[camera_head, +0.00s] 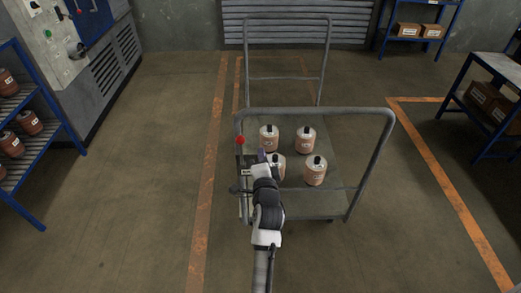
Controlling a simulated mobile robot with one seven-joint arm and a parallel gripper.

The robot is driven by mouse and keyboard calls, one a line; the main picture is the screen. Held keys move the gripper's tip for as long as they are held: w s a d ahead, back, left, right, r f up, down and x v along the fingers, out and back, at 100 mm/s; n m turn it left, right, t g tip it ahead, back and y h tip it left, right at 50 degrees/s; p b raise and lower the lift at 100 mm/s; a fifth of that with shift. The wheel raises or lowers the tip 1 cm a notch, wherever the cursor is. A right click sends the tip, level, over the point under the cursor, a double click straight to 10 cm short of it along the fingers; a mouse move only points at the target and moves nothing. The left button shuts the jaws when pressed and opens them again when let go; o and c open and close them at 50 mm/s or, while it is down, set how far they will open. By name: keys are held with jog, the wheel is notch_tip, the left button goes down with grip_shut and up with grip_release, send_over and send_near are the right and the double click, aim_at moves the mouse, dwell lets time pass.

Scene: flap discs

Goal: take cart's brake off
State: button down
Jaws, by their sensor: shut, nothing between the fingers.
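The cart (379,156) is a grey metal platform trolley with a tall tube handle at each end. A red ball knob (240,140) shows at its near left corner, by the near handle's left upright; it looks like the brake's knob. A dark piece with a pale label is just below it. My gripper (262,155) is a little right of the knob and apart from it in the picture, over the cart's near left part. It is shut and empty. My arm hides part of the deck and of one canister.
Several pinkish canisters (306,140) stand on the cart. A grey machine cabinet (70,60) and a blue shelf with canisters (40,140) are at left. A blue-legged table (495,65) is at right. Orange lines mark the floor; it is clear on both sides.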

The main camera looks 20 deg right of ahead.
jog(key=b+v, duration=0.1)
jog(key=v, duration=0.4)
jog(key=shift+s, duration=0.1)
dwell(0.3)
